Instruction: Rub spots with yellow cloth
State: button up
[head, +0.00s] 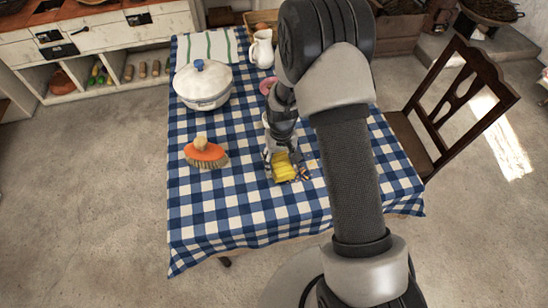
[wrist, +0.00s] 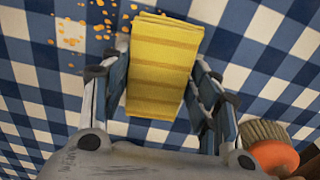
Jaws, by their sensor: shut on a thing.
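The yellow cloth (wrist: 163,62) is a folded, striped pad between the two fingers of my gripper (wrist: 157,92) in the wrist view. The gripper is shut on it. In the head view the cloth (head: 284,171) is at the lower end of my gripper (head: 281,160), low over the checked tablecloth. I cannot tell whether it touches the tablecloth. Orange-yellow spots (wrist: 88,24) are scattered on the tablecloth at the upper left of the wrist view, beside and partly behind the cloth. In the head view a few spots (head: 312,163) show just right of the cloth.
The table has a blue-and-white checked tablecloth (head: 225,220). An orange brush (head: 205,154) lies left of my gripper. A lidded white pot (head: 203,86), a white jug (head: 261,50) and a striped towel (head: 208,46) are farther back. A wooden chair (head: 455,100) stands right. The front of the table is clear.

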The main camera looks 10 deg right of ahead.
aim_at(279, 163)
jog(key=shift+a+r, duration=0.3)
jog(key=shift+a+p, duration=0.1)
jog(key=shift+p, duration=0.45)
jog(key=shift+d+r+p, duration=0.25)
jog(key=shift+r+p, duration=0.25)
jog(key=shift+r, duration=0.25)
jog(key=shift+r+p, duration=1.45)
jog(key=shift+r, duration=0.8)
